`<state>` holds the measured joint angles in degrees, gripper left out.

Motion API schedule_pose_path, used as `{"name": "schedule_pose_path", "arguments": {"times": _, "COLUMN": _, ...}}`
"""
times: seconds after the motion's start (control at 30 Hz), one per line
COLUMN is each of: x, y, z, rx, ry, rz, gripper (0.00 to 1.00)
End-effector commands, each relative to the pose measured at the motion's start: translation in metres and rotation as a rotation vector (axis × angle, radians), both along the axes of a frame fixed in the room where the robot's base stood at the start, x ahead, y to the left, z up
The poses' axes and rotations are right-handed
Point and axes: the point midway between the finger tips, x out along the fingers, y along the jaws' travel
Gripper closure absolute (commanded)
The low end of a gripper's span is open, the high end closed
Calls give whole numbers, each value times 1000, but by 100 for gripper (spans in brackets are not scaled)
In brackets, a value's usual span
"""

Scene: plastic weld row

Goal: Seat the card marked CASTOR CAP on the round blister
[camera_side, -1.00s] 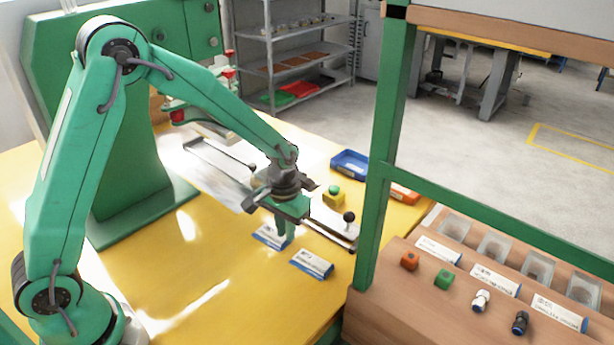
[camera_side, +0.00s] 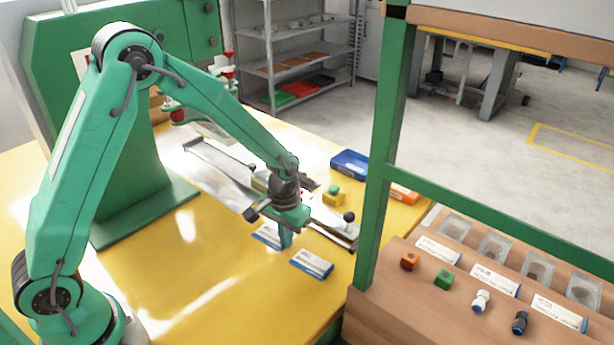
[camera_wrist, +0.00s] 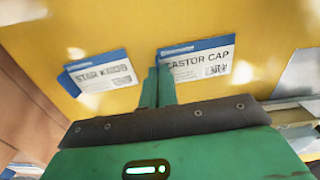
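The card marked CASTOR CAP (camera_wrist: 198,60) lies flat on the yellow table, white with a blue edge. In the side view this card (camera_side: 268,235) is partly behind my gripper. A second card, reading STAR KNOB (camera_wrist: 101,73), lies beside it; it also shows in the side view (camera_side: 311,264). My gripper (camera_wrist: 158,70) points down at the left edge of the CASTOR CAP card, its two fingers close together. The gripper also shows in the side view (camera_side: 286,246). I cannot tell whether the fingers hold the card edge. I cannot pick out the round blister.
A metal slide plate (camera_side: 212,160) with a black knob (camera_side: 349,217) runs behind the cards. A green post (camera_side: 385,150) and wooden rack with clear blisters (camera_side: 495,246) stand right. Front table is clear.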

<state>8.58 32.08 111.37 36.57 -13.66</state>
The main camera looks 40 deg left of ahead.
Motion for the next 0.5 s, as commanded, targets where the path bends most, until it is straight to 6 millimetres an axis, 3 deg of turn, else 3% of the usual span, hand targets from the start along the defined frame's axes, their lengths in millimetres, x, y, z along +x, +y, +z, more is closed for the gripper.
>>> {"name": "schedule_pose_path", "arguments": {"times": 0.5, "x": 1, "y": 0, "z": 9, "rx": -1, "ry": -2, "rz": 0, "gripper": 100}}
